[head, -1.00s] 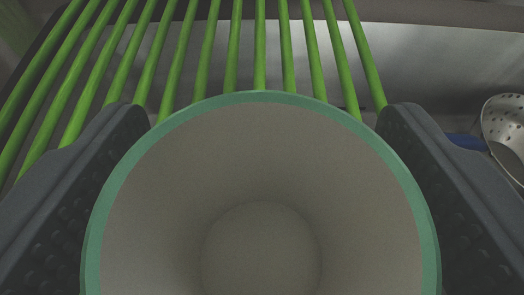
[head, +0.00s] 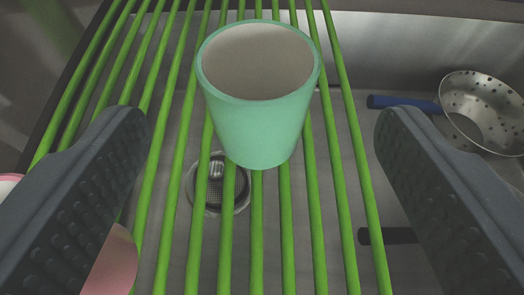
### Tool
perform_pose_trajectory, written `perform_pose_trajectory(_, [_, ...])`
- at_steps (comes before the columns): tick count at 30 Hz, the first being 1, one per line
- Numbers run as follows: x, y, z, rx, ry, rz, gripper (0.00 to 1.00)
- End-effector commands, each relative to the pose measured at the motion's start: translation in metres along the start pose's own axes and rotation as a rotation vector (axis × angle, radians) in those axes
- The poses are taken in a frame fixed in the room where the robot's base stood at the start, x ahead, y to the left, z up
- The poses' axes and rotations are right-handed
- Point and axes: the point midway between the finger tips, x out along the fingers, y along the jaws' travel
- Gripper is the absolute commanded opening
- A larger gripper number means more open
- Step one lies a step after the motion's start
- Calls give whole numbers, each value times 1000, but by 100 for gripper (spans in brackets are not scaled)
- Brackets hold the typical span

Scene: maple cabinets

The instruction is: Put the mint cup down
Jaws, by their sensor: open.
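The mint cup (head: 262,128) stands upright on the green bars of a rack (head: 257,230) that lies over a sink. Its inside is pale and empty. My gripper (head: 258,130) is open, with one dark finger at the left and one at the right. The fingers are wide apart and clear of the cup, which is farther from the camera, between and beyond the fingertips.
A metal strainer (head: 483,110) with a blue handle lies in the sink at the right. A dark handle (head: 388,236) is partly hidden by my right finger. A drain (head: 216,190) shows below the bars. A pink object (head: 112,262) is partly hidden behind my left finger.

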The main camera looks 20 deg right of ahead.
Motion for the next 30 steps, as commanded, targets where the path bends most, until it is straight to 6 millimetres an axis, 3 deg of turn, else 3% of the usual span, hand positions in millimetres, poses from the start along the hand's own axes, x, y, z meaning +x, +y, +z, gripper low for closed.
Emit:
perform_pose_trajectory(7, [-21,-1,2,1,-3,-2,74])
perform_pose_trajectory(17, [-23,-2,0,-1,-3,-2,74])
perform_pose_trajectory(20, [-24,-7,-10,-14,-11,-4,74])
perform_pose_trajectory(25, [-33,-40,-63,-61,-35,-7,74])
perform_pose_trajectory(30, [-67,-101,-149,-92,-20,-19,74])
